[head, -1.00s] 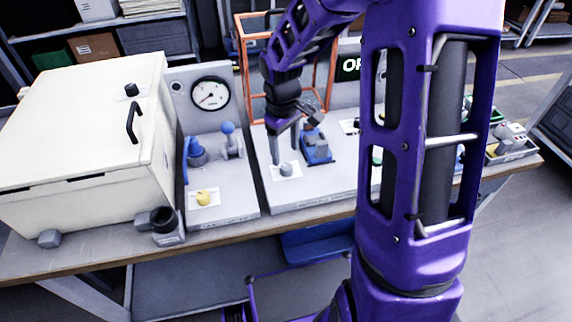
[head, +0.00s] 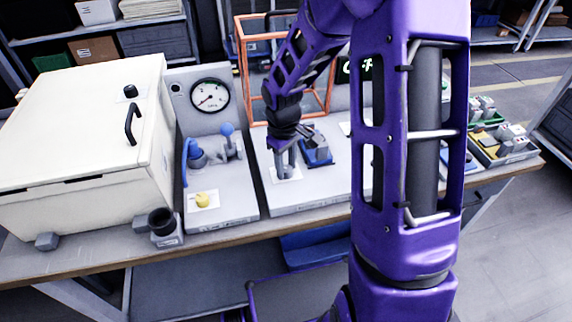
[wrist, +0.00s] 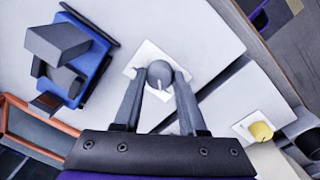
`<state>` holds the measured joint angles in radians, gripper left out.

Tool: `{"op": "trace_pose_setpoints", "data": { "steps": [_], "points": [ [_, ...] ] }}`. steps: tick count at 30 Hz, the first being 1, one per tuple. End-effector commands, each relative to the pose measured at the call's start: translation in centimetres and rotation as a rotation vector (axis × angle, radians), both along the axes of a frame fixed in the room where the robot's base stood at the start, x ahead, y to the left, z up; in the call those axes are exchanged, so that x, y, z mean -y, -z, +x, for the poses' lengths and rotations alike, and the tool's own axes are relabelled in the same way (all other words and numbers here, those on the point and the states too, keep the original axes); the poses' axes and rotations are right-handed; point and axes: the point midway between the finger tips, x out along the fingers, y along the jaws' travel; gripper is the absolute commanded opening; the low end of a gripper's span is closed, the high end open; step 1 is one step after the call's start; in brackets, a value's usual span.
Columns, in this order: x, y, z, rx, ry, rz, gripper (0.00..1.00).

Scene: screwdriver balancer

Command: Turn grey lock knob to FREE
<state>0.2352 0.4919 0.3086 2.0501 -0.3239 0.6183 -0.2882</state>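The grey lock knob (wrist: 159,74) is a small round knob with a pale pointer line, on a white label plate (wrist: 144,57) on the grey panel. In the wrist view my gripper (wrist: 160,80) has its two fingers apart, one on each side of the knob. The fingertips are very near its sides; whether they touch cannot be told. In the head view my gripper (head: 285,175) points down over the plate (head: 296,173), and the knob is mostly hidden by the fingers. The label text is too small to read.
A blue fixture with grey blocks (head: 316,150) stands close beside the gripper. A yellow knob (head: 203,200) sits on the panel to the left, with a blue lever (head: 228,132) and a gauge (head: 209,95). An orange frame (head: 240,70) stands behind. A cream box (head: 80,150) fills the left.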

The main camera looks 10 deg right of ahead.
Motion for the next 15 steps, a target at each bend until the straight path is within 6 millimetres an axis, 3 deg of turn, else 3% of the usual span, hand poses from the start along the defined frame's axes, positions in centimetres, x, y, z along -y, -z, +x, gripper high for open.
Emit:
{"op": "trace_pose_setpoints", "data": {
  "steps": [1,3,15],
  "points": [
    [0.01,-0.02,0.01,0.0,0.0,0.0,0.13],
    [0.0,-0.02,0.01,0.0,0.0,0.0,0.01],
    [0.03,0.02,0.04,0.001,0.042,-0.002,0.0]
  ]
}}
